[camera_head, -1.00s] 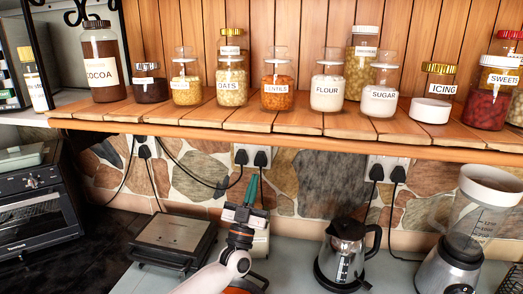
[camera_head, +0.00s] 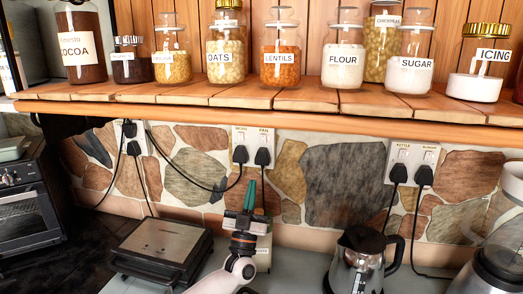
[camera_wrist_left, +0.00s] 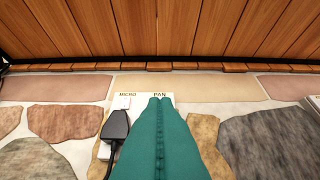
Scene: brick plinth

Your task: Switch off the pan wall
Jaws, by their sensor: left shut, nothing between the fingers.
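The pan wall switch (camera_head: 264,140) is on the right half of a white double socket plate (camera_head: 252,134), under the label PAN. A black plug (camera_head: 262,157) sits below it. The left half is labelled MICRO, with its own switch and a black plug (camera_head: 240,155). My left gripper (camera_head: 251,184), with teal fingers, is shut and empty, below the plate in the head view. In the left wrist view, the shut fingers (camera_wrist_left: 160,99) point at the plate under PAN and hide that switch and plug. I cannot tell whether they touch. My right gripper is not in view.
A wooden shelf (camera_head: 300,115) with several jars overhangs the stone wall. A second plate (camera_head: 413,160), labelled KETTLE and BLENDER, is at right. On the counter stand a sandwich press (camera_head: 160,243), a kettle (camera_head: 358,262), a blender and an oven (camera_head: 28,215). Black cables hang nearby.

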